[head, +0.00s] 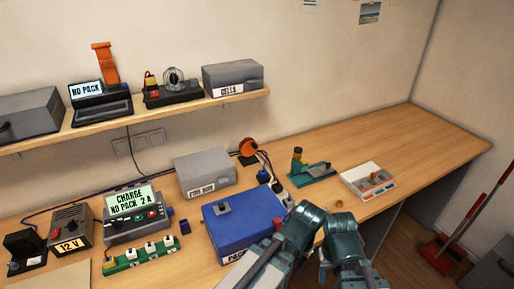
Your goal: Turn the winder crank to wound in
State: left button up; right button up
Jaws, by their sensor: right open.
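An orange round reel (248,147) stands on a dark base at the back of the bench, with wires running down beside it; it may be the winder, and I cannot make out its crank. My right gripper (340,223) is at the lower middle, over the front of the bench, apart from the reel. It is open, with nothing seen in it. My left arm reaches in beside it, ending near the blue box; its fingers cannot be made out.
A blue box (238,226) stands left of my arms. A grey box (205,172) is behind it. A teal clamp-like tool (312,170) and a white tray (350,182) stand to the right. A charger (135,218) is at left. The bench's far right is clear.

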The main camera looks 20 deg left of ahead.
aim_at(248, 147)
jog(key=i+l, duration=0.6)
jog(key=l, duration=0.15)
jog(key=i+l, duration=0.6)
jog(key=l, duration=0.15)
jog(key=i+l, duration=0.65)
jog(key=l+u, duration=0.2)
jog(key=u, duration=1.9)
jog(key=i+l, duration=0.05)
